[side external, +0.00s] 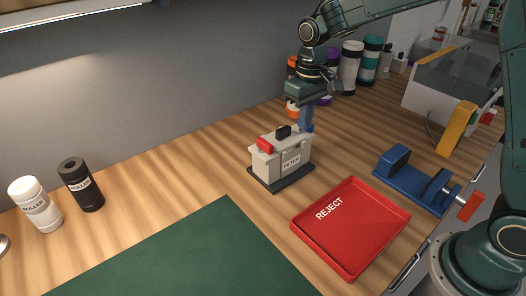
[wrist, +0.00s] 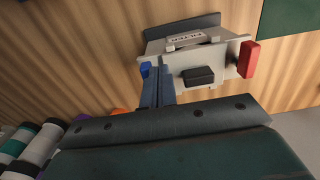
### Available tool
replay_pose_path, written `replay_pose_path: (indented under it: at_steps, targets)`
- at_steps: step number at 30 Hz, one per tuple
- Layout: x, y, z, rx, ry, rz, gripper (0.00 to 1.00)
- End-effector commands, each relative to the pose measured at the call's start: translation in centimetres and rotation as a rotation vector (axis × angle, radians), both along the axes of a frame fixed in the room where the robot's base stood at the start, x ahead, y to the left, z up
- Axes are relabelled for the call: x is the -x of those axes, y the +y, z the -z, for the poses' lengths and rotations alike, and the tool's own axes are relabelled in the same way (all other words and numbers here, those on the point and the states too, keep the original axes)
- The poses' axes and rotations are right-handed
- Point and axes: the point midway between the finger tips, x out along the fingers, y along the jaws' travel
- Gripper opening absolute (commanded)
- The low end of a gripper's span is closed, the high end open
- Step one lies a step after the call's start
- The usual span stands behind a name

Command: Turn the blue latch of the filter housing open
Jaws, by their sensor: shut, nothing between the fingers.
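The filter housing (side external: 267,166) is a pale grey box labelled FILTER on a dark base, with a black handle (side external: 283,132) on top and a red latch (side external: 265,145) at its near-left end. In the wrist view the housing (wrist: 188,55) shows the blue latch (wrist: 145,69) at its left end and the red latch (wrist: 248,59) at its right end. My gripper (wrist: 159,72) is shut and empty, its blue-grey fingertips just right of the blue latch. I cannot tell whether they touch it. In the side view my gripper (side external: 306,124) points down at the housing's far-right end, and I cannot separate the latch from the fingers there.
A red REJECT tray (side external: 347,222) lies in front of the housing, with a blue vise (side external: 410,181) to its right. Several jars (side external: 350,67) stand behind my gripper. A green mat (side external: 190,262) lies front left.

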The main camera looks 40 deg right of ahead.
Motion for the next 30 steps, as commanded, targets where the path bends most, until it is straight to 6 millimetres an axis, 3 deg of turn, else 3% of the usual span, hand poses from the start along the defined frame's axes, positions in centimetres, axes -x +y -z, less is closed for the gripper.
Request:
replay_pose_path:
  at_steps: [30]
  targets:
    - [0.0, 0.0, -5.6, 0.000, -0.001, 0.000, 0.00]
